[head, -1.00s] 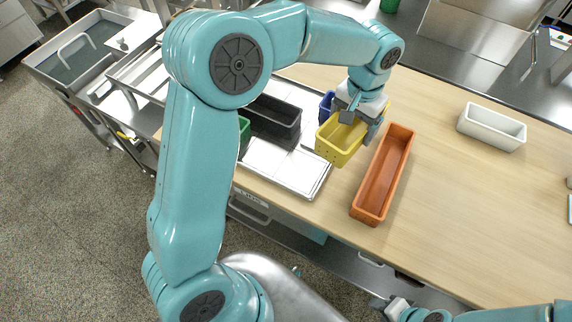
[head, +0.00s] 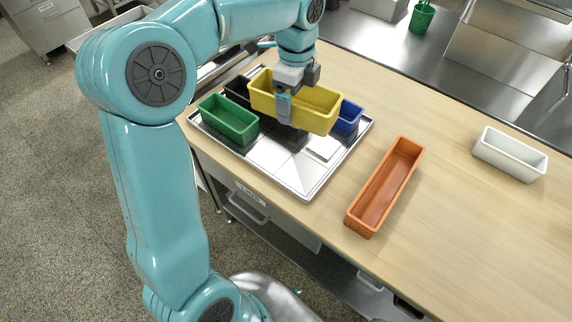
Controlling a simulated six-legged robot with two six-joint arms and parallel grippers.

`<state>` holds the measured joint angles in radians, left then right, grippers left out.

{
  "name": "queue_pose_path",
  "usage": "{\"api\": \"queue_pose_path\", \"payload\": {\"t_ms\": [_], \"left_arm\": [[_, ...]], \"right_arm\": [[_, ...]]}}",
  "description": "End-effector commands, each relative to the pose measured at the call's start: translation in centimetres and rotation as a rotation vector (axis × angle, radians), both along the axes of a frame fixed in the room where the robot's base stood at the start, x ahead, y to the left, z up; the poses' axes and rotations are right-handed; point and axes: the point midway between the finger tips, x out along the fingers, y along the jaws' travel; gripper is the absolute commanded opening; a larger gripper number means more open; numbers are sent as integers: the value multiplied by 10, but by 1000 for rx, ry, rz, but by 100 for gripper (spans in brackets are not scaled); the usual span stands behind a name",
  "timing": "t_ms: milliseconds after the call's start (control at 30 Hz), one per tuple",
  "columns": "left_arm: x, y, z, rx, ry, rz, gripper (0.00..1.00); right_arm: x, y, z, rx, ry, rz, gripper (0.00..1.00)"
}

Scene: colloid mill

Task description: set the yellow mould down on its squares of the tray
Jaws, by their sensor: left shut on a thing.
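The yellow mould (head: 312,112) is a long open box in the head view. My left gripper (head: 286,100) is shut on its side wall and holds it above the tray (head: 303,187). The mould hides part of the tray's far half. A green mould (head: 229,121) stands on the tray's left part. A black mould (head: 237,88) is behind it, partly hidden. A blue mould (head: 348,118) is at the tray's right, partly behind the yellow one. Bare pale squares show at the tray's front. My right gripper is out of view.
An orange mould (head: 385,187) lies on the wooden table (head: 447,215) right of the tray. A white mould (head: 509,154) stands farther right. The table between and beyond them is clear. A green container (head: 421,17) stands on the steel counter at the back.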

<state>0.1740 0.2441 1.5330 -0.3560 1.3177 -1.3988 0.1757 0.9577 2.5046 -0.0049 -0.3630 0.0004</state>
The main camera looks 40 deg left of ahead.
Motion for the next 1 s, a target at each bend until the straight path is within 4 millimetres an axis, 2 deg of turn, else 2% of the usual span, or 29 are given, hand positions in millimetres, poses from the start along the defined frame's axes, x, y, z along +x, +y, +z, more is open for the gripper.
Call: {"api": "queue_pose_path", "payload": {"t_ms": [133,233,600,700,1000], "left_arm": [[-10,14,3,1,0,-123,41],[-12,17,-6,1,1,-152,41],[-13,15,-111,-2,6,-154,41],[-13,14,-133,0,4,-154,41],[-12,13,-170,-1,3,-154,41]], "right_arm": [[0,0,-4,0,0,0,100],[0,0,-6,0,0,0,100],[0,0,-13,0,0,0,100],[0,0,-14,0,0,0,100],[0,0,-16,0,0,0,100]]}}
